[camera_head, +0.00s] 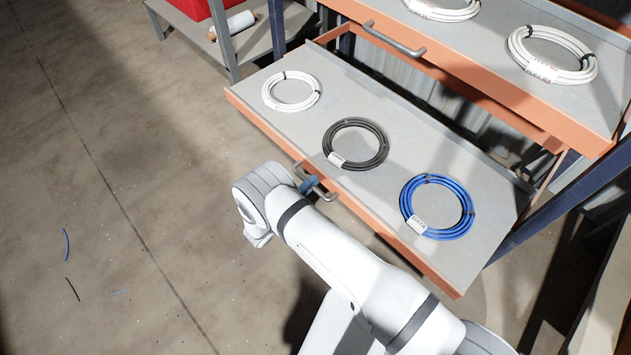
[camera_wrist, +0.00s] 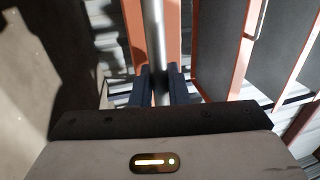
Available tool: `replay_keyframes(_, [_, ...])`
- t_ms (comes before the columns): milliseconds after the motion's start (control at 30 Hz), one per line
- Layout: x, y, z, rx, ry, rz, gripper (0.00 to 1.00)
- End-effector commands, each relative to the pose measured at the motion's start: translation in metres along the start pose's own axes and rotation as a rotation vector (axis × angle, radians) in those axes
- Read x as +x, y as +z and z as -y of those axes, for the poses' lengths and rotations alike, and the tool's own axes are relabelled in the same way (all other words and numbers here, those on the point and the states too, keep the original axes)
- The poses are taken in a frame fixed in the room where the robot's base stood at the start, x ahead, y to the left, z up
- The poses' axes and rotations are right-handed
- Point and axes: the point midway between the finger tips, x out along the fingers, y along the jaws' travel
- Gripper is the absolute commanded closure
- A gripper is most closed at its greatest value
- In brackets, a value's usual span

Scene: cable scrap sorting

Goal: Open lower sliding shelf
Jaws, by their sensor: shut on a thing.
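The lower sliding shelf (camera_head: 300,122) is pulled well out from the rack, with a grey surface and an orange front edge. A white cable coil (camera_head: 291,91), a black coil (camera_head: 356,144) and a blue coil (camera_head: 436,207) lie flat on it. Its metal handle (camera_head: 316,182) is on the front edge, partly hidden by my arm. My gripper (camera_wrist: 159,84) is shut on the handle bar (camera_wrist: 154,40) in the wrist view. In the head view my wrist hides most of the gripper.
The upper shelf (camera_head: 487,86) with its own handle (camera_head: 394,41) and white coils (camera_head: 551,55) sits above and behind. Blue rack posts (camera_head: 540,208) stand at the right. Small cable scraps (camera_head: 72,289) lie on the floor (camera_head: 130,190), which is mostly clear at left.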

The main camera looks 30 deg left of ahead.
Motion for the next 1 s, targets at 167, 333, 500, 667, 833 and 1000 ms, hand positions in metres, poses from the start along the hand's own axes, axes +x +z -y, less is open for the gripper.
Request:
replay_keyframes(167, [0.001,0.002,-0.001,0.003,0.003,0.003,1.00])
replay_keyframes(333, [0.003,0.002,-0.001,0.005,0.004,0.002,1.00])
replay_keyframes(500, [0.003,0.002,-0.001,0.005,0.003,0.001,0.81])
replay_keyframes(667, [0.003,0.001,0.000,0.004,0.003,-0.001,0.81])
replay_keyframes(833, [-0.013,0.002,0.001,0.005,0.003,0.002,0.81])
replay_keyframes(1000, [-0.044,0.002,0.001,0.006,0.003,0.003,0.81])
